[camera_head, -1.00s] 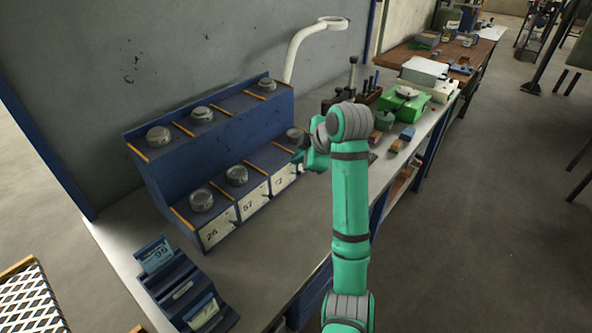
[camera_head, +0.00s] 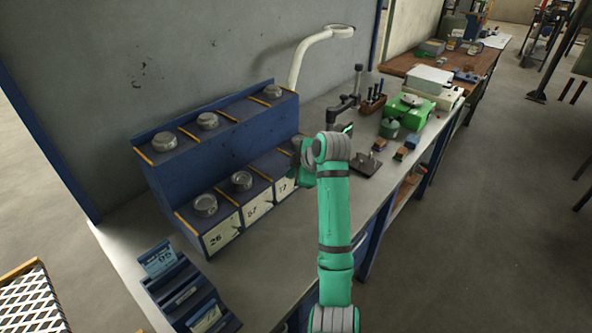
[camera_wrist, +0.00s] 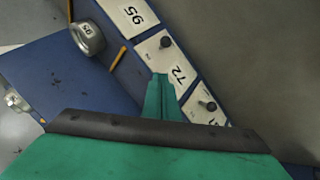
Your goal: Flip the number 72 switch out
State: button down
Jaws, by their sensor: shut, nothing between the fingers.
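In the wrist view, the white plate marked 72 (camera_wrist: 178,73) sits on the blue rack's front, with a dark knob-like switch (camera_wrist: 166,42) on it. My gripper (camera_wrist: 159,80) is shut and empty; its green fingers lie over the lower edge of this plate. I cannot tell whether they touch it. In the head view, my gripper (camera_head: 303,165) is at the right end of the rack's lower row, beside the rightmost plate (camera_head: 285,186). My arm partly hides that area, and the plate's number is hard to read there.
The blue two-tier rack (camera_head: 222,165) carries several round metal pieces. A neighbouring plate (camera_wrist: 130,15) and another with a dark switch (camera_wrist: 207,105) flank the 72 plate. A small blue card stand (camera_head: 180,283) is at front left. A green device (camera_head: 408,110) stands farther right.

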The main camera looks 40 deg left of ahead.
jog(key=shift+w+d+f, duration=0.9)
jog(key=shift+w+f, duration=0.05)
jog(key=shift+w, duration=0.15)
jog(key=shift+d, duration=0.1)
jog(key=shift+d+f+y, duration=0.15)
jog(key=shift+y, duration=0.15)
